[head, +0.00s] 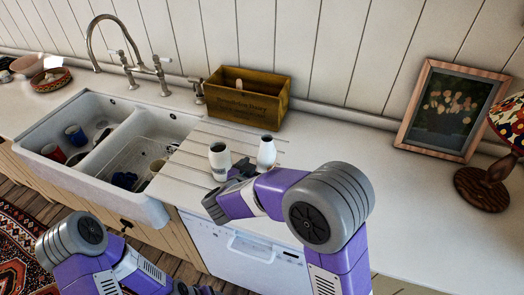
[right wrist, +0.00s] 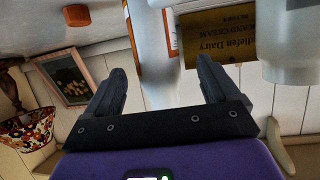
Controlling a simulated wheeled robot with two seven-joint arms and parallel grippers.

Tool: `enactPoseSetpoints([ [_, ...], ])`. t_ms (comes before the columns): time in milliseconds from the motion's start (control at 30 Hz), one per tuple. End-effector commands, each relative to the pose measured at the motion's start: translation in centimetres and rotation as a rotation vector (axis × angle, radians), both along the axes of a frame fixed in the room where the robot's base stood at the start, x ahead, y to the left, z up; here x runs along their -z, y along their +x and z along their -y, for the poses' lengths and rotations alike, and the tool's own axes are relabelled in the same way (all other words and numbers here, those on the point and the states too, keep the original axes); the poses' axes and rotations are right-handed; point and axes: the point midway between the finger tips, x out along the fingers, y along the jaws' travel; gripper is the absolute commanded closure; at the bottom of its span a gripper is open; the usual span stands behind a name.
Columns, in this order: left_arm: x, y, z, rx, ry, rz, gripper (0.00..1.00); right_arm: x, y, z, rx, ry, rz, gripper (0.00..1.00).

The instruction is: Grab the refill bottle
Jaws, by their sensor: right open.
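A white bottle with a narrowing neck (head: 266,152), which looks like the refill bottle, stands upright on the counter. A pale jar-like container (head: 219,158) with a dark top stands just left of it. My right gripper (head: 240,170) is at the counter in front of these two, its fingers partly hidden by my arm. In the right wrist view, the jaws (right wrist: 162,82) are open. A white bottle with an orange-edged side (right wrist: 150,45) shows beyond and between the fingertips; contact cannot be told. Another white container (right wrist: 287,45) is outside the right finger. My left arm is low at the left; its gripper is unclear.
A wooden crate (head: 245,97) stands behind the bottle against the wall. A double sink (head: 125,145) with cups and a rack is at the left. A framed picture (head: 449,108) and a lamp (head: 488,185) stand at the right. The counter between crate and picture is clear.

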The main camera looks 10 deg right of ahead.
Motion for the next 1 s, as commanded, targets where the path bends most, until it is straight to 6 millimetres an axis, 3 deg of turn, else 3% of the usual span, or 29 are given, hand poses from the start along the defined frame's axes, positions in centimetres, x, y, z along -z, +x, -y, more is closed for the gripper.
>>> enactPoseSetpoints([
  [500, 2.2, 0.0, 0.0, -0.001, 0.0, 0.0, 0.35, 3.0, 4.4, 3.5, 0.002, -0.001, 0.0, 0.12],
  [767, 2.2, 0.0, 0.0, -0.001, 0.0, 0.0, 0.35, 3.1, 4.8, 3.8, -0.001, 0.0, -0.001, 0.12],
  [1000, 2.2, 0.0, 0.0, -0.001, 0.0, 0.0, 0.35, 3.1, 4.8, 3.8, -0.001, 0.0, -0.001, 0.45],
])
